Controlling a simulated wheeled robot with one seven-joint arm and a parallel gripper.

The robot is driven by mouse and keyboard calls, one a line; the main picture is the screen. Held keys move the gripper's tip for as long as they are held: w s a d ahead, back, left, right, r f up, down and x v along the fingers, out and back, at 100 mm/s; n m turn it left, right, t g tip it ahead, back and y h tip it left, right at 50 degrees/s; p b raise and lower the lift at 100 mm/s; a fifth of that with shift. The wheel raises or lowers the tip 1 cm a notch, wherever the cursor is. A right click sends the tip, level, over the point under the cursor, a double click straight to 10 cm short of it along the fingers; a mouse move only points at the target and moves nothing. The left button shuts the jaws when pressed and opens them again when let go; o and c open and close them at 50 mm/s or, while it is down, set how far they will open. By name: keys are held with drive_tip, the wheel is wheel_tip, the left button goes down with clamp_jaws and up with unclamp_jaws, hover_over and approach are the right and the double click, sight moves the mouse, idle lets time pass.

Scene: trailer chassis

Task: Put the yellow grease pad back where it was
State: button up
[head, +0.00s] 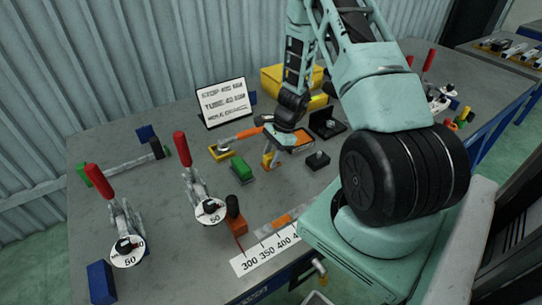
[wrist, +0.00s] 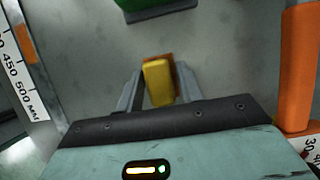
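The yellow grease pad (wrist: 158,82) shows between my fingers in the wrist view, with an orange part behind its upper edge. In the head view it is a small yellow and orange piece (head: 267,160) just under my gripper (head: 284,146). My gripper (wrist: 160,80) has one finger close against each side of the pad and appears shut on it. I cannot tell for sure whether the pad's lower end touches the grey table (head: 190,262).
A green block (head: 242,170) and a yellow holder (head: 222,152) stand left of my gripper. A black stand (head: 318,160) is at the right. Red-handled toggle clamps (head: 190,170) stand further left. A printed ruler (head: 262,256) lies at the front. A sign (head: 222,102) stands behind.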

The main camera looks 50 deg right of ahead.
drive_tip(key=shift+o, duration=0.3)
drive_tip(key=b+v, duration=0.1)
drive_tip(key=v, duration=1.1)
drive_tip(key=a+r+n+g, duration=0.1)
drive_tip(key=a+r+n, duration=0.25)
drive_tip(key=a, duration=0.55)
drive_tip(key=s+a+r+n, duration=0.1)
drive_tip(key=a+r+n, duration=0.2)
drive_tip(key=a+n, duration=0.35)
drive_tip(key=a+r+n+g, duration=0.1)
drive_tip(key=a+r+n, duration=0.2)
drive_tip(key=a, duration=0.7)
drive_tip(key=s+a+r+n+h, duration=0.2)
drive_tip(key=s+a+n, duration=0.5)
drive_tip(key=s+n, duration=0.1)
drive_tip(key=s+a+r+n+h, duration=0.1)
drive_tip(key=s+a+r+n, duration=0.2)
drive_tip(key=s+a+n, duration=0.4)
drive_tip(key=s, duration=0.3)
drive_tip(key=shift+s+n+t+h, duration=0.2)
drive_tip(key=shift+n+t+h, duration=0.2)
